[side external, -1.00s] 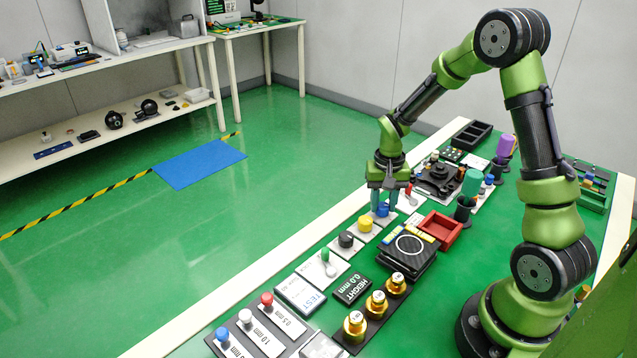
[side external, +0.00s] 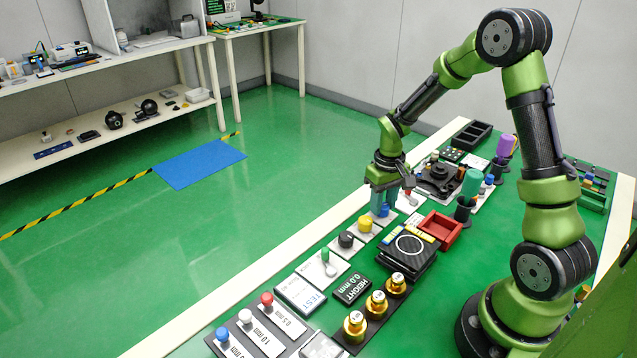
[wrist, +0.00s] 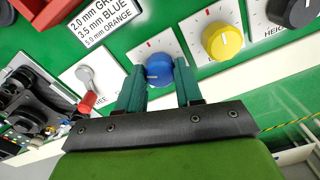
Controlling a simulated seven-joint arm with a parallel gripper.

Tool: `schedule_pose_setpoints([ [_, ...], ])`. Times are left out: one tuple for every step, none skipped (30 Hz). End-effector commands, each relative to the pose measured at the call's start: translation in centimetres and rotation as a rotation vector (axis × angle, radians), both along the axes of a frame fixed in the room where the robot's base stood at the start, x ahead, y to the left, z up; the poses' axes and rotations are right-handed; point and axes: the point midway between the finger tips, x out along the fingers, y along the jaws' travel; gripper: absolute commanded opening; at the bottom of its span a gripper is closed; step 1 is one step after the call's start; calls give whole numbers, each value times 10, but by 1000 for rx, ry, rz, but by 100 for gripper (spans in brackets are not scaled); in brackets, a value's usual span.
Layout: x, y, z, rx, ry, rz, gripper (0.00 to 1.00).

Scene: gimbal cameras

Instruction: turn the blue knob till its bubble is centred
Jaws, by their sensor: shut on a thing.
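The blue knob (wrist: 158,68) sits on a white plate with red tick marks, between a grey lever and the yellow knob in the wrist view. It also shows in the side view (side external: 385,210), partly behind the fingers. My gripper (wrist: 159,67) points down with its teal fingers on either side of the knob, shut on it. In the side view my gripper (side external: 382,205) is low at the panel row. A black gimbal-like device (side external: 437,178) stands beyond the gripper. No bubble can be made out in either view.
The yellow knob (wrist: 222,41) and a black knob (side external: 346,240) are close beside the blue one. A grey lever with a red tip (wrist: 87,90) stands on the other side. A red tray (side external: 440,230) and a black scale (side external: 408,250) are nearby.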

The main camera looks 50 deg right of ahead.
Motion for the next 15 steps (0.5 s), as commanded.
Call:
schedule_pose_setpoints([
  [0,0,1,0,-1,-1,5],
  [0,0,1,0,-1,-1,5],
  [0,0,1,0,-1,-1,5],
  [0,0,1,0,-1,-1,5],
  [0,0,1,0,-1,-2,5],
  [0,0,1,0,-1,-2,5],
  [0,0,1,0,-1,-2,5],
  [0,0,1,0,-1,-2,5],
  [0,0,1,0,-1,-2,38],
  [0,0,1,-1,-2,-2,43],
  [0,0,1,0,-1,-2,48],
  [0,0,1,0,-1,-2,54],
  [0,0,1,0,-1,-2,58],
  [0,0,1,0,-1,-2,61],
  [0,0,1,0,-1,-2,61],
])
